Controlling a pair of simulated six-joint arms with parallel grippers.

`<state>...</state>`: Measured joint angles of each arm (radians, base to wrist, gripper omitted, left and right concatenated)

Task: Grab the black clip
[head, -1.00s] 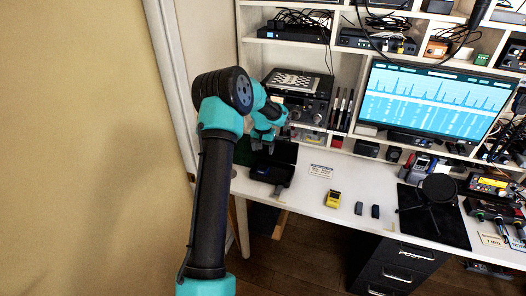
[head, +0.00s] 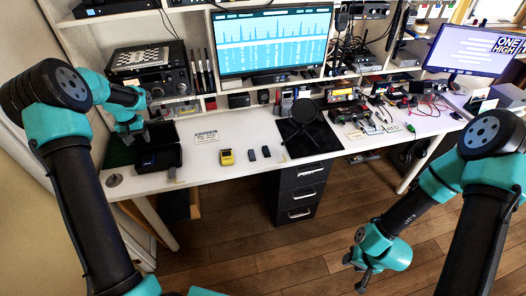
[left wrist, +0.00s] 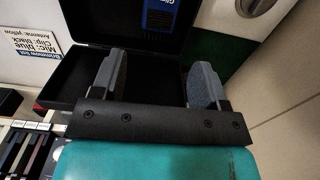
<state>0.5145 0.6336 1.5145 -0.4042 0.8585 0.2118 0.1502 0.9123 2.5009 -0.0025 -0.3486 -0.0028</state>
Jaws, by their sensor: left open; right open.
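Two small dark blocks, one (head: 251,154) beside the other (head: 266,151), lie on the white desk right of a yellow block (head: 227,157). I cannot tell which dark thing is the black clip. A card (head: 206,137) on the desk reads "Mic: blue, Clip: black, Antenna: yellow" in the left wrist view (left wrist: 34,47). My left gripper (head: 132,138) is open and empty over an open black case (head: 172,157) at the desk's left end. My right gripper (head: 358,270) is open and empty, low, in front of the desk.
A black mat (head: 322,138) with a round dark stand (head: 304,112) lies right of the blocks. Drawers (head: 298,188) stand under the desk. Shelves with a monitor (head: 270,42) rise behind.

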